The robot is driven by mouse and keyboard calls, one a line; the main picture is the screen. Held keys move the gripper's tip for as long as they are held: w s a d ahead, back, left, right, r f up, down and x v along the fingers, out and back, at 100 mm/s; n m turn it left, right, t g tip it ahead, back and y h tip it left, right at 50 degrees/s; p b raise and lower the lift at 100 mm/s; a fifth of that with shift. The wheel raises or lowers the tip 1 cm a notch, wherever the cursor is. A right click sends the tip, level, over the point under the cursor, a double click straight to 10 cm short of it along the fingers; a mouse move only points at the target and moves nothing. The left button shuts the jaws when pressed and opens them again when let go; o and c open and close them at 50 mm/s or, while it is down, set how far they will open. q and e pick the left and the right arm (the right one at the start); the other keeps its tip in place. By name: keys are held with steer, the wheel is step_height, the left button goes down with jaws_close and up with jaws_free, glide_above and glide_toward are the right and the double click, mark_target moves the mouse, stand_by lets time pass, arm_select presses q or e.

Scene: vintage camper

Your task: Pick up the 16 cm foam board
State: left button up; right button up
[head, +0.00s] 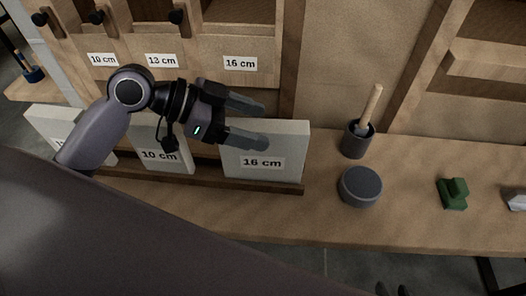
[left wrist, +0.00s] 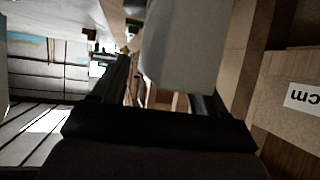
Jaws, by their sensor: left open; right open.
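The 16 cm foam board (head: 290,145) is a pale, thick slab standing upright in a wooden rack (head: 240,187) on the bench, with its label facing me. My left gripper (head: 252,120) is open at the board's upper left, one finger in front of it and the other towards its back. In the left wrist view the pale board (left wrist: 182,45) shows between the two dark open fingers (left wrist: 160,95); I cannot tell whether they touch it. Only the dark tips of my right gripper (head: 391,290) show at the bottom edge, open and away from the board.
A dark cup with a wooden-handled tool (head: 356,139), a grey round puck (head: 360,186) and a green block (head: 453,194) stand to the right. Labelled cubbies (head: 240,64) rise behind.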

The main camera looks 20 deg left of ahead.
arm_select(q)
steer(key=c, duration=1.4)
jaws_close()
